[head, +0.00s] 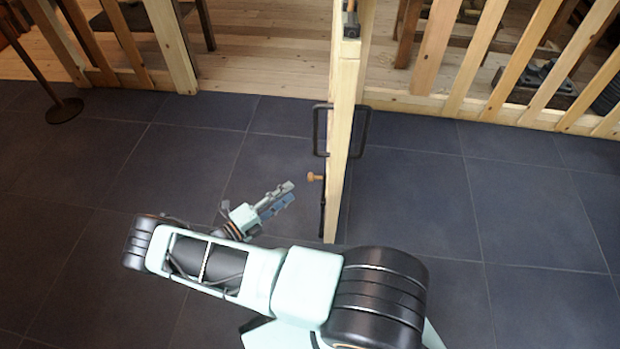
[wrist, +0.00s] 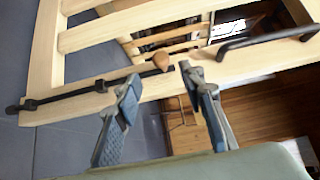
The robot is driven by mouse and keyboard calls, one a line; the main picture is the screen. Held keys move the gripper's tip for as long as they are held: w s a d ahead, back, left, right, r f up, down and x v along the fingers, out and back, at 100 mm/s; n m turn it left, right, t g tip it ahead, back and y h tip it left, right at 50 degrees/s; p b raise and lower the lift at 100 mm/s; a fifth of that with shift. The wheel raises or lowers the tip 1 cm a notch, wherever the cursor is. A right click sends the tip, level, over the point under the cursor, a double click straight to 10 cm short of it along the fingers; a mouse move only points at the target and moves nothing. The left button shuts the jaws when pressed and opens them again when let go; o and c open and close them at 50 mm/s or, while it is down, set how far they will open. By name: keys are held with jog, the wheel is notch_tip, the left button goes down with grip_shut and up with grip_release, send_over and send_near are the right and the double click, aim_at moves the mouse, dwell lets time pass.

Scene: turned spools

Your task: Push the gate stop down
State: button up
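The gate (head: 342,130) is pale wood and stands swung out over the tiled floor, seen nearly edge-on in the head view. The gate stop is a thin black rod (head: 322,210) low on its left face, with a turned wooden knob (head: 315,177). In the wrist view the rod (wrist: 85,90) runs along the gate's rail, and the knob (wrist: 162,60) shows just beyond my fingertips. My gripper (head: 290,192) is left of the knob and apart from it. Its fingers (wrist: 158,78) are spread and empty.
A black handle (head: 322,130) sits on the gate above the knob; it also shows in the wrist view (wrist: 268,40). A slatted wooden fence (head: 480,60) runs along the back. A post on a round base (head: 64,110) stands at left. The tiled floor nearby is clear.

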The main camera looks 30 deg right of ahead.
aim_at(310, 177)
jog(key=x, duration=1)
jog(key=shift+d, duration=0.1)
jog(key=shift+c, duration=0.7)
grip_shut()
jog(key=shift+b, duration=0.3)
